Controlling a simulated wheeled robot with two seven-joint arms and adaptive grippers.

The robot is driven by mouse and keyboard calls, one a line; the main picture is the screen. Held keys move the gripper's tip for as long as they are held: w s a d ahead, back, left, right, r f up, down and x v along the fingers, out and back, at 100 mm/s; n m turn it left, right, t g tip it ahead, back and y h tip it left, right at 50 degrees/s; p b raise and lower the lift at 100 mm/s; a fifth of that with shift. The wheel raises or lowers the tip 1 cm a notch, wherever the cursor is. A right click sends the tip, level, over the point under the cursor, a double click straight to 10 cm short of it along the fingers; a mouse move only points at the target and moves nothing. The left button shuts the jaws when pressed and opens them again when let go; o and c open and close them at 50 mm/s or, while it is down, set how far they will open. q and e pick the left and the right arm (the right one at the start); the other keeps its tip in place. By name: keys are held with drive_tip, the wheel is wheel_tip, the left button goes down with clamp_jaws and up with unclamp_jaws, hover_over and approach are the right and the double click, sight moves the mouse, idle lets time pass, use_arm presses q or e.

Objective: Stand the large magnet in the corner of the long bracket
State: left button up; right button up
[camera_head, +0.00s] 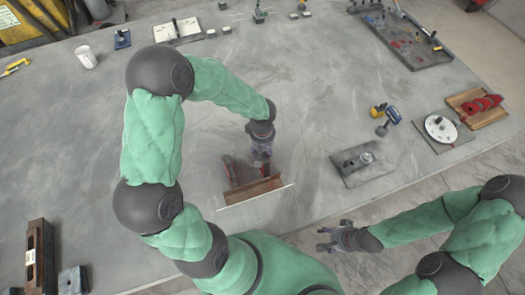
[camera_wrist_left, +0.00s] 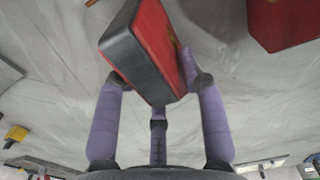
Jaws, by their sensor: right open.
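The long bracket (camera_head: 253,190) is a rust-brown angle piece near the table's front edge. A red and dark grey magnet, which I take as the large one, is between the fingers of my left gripper (camera_head: 262,155). In the left wrist view this magnet (camera_wrist_left: 150,50) is tilted, with fingers touching both sides of the left gripper (camera_wrist_left: 158,85). In the head view it is mostly hidden below the gripper, just behind the bracket; I cannot tell whether they touch. My right gripper (camera_head: 338,237) is open and empty, off the table's front edge.
Another red block (camera_head: 230,170) stands just left of the held magnet; it also shows in the wrist view (camera_wrist_left: 285,22). A grey plate with a fixture (camera_head: 362,165) lies to the right. The table's middle left is clear.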

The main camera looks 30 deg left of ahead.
use_arm(q)
clamp_jaws()
drive_tip(key=shift+s+d+b, duration=0.3)
drive_tip(key=shift+s+d, duration=0.15)
drive_tip(key=shift+d, duration=0.05)
idle(0.5)
drive_tip(key=o, duration=0.8)
unclamp_jaws()
wheel_tip(320, 180, up, 12)
